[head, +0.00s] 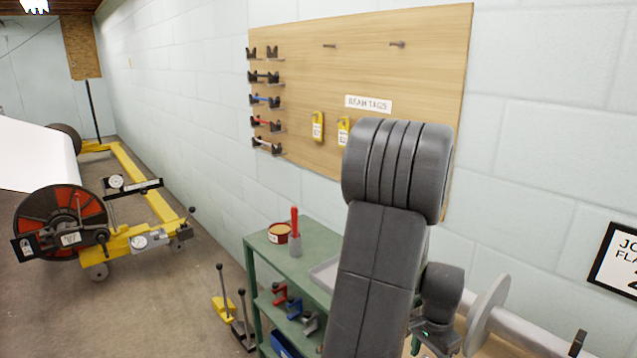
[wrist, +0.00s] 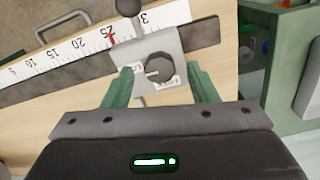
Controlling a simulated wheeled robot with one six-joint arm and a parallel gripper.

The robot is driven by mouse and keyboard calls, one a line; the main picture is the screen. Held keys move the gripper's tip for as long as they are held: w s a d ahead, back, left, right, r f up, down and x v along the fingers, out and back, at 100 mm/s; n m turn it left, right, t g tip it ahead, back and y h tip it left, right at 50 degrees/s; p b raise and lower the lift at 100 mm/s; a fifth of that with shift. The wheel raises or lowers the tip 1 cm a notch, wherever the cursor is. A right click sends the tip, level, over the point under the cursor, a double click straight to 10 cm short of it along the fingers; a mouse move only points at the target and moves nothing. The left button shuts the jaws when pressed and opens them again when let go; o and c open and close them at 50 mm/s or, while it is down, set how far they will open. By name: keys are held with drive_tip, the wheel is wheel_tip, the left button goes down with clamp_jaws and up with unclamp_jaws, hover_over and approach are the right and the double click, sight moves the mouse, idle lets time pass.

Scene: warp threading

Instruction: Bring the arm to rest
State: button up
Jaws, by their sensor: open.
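In the wrist view my gripper (wrist: 161,82) is open, with one green finger on each side of the lower part of a grey slider block (wrist: 165,42). Nothing is visibly held; I cannot tell whether the fingers touch the block. The block has a dark ball-topped lever (wrist: 129,8) and a dark round knob, and sits across a white numbered scale (wrist: 62,56). In the head view my grey arm rises at the right of centre, bent over at its top. My gripper is mostly hidden low behind it, with a little green showing.
A green shelf cart (head: 262,255) stands left of my arm, holding a red-handled tool (head: 295,228) and a round tin (head: 278,233). A wooden pegboard (head: 375,70) hangs on the wall behind. A yellow-framed machine (head: 140,185) stands left. Open floor (head: 170,310) lies between.

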drive_tip(key=shift+f, duration=0.4)
